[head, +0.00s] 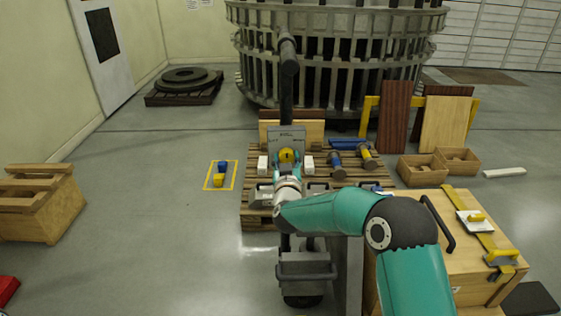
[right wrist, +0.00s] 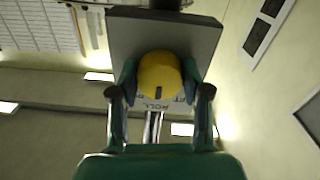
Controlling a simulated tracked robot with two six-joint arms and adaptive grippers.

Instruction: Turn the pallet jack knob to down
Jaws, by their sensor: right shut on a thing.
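The yellow knob (head: 286,155) is on the front of a grey plate (head: 286,135) fixed to the dark upright handle column of the pallet jack. In the right wrist view the knob (right wrist: 159,76) is round and yellow, with a short dark mark on its face. My left gripper is not in view.
A wooden pallet (head: 262,215) with several tools stands behind the jack. A wooden crate (head: 500,245) with yellow straps is at the right, close to my right arm. The floor at the left is mostly clear.

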